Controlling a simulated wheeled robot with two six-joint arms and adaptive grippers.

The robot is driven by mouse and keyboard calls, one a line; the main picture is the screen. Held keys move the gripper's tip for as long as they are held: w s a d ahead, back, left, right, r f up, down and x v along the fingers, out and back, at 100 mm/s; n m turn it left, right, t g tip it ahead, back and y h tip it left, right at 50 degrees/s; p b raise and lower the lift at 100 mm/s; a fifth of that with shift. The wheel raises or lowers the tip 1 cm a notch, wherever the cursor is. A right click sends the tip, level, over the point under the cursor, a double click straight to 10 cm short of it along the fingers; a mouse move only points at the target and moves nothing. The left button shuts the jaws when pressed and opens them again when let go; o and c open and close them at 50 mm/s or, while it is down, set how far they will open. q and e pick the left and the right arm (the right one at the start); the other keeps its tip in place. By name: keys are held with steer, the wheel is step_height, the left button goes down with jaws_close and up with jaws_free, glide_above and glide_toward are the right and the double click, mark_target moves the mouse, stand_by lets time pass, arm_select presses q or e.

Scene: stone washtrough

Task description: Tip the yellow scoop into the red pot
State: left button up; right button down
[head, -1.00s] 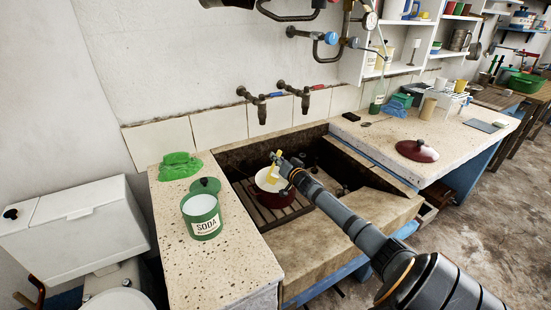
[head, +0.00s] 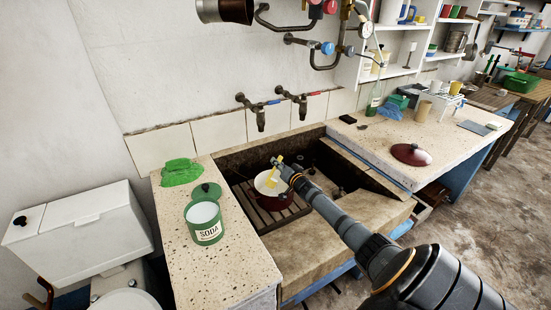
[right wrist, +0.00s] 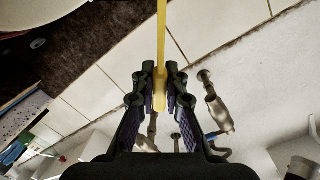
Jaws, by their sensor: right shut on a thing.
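The red pot (head: 276,203), with a pale inside, stands on the wooden slats in the stone trough. Its pale rim shows at the upper left of the right wrist view (right wrist: 24,20). My right gripper (head: 281,168) is shut on the handle of the yellow scoop (head: 271,183) and holds it over the pot's opening. In the right wrist view the scoop's yellow handle (right wrist: 161,38) stands between the two fingertips (right wrist: 160,90). The scoop's bowl is too small in the head view to tell its tilt or contents. My left gripper is not in view.
A green soda tin (head: 206,232) stands open on the left stone ledge, its green lid (head: 206,190) behind it, near a green cloth (head: 180,171). A dark red lid (head: 411,154) lies on the right counter. Two taps (head: 259,115) hang above the trough.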

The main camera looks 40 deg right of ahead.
steer(key=shift+d+r+m+p, duration=0.15)
steer(key=shift+d+m+p, duration=0.15)
steer(key=shift+p, duration=0.25)
steer(key=shift+d+f, duration=0.1)
steer(key=shift+f, duration=0.1)
steer(key=shift+d+p, duration=0.1)
steer(key=shift+p, duration=0.2)
steer(key=shift+s+d+f+m+y+p, duration=0.1)
steer(key=shift+d+f+m+y+p, duration=0.15)
steer(key=shift+d+m, duration=0.25)
steer(key=shift+d+f+m+y+p, duration=0.15)
steer(key=shift+d+f+m+p, duration=0.05)
steer(key=shift+d+m, duration=0.3)
steer(key=shift+s+d+f+m+b, duration=0.1)
steer(key=shift+d+f+m+b, duration=0.35)
steer(key=shift+d+m, duration=0.4)
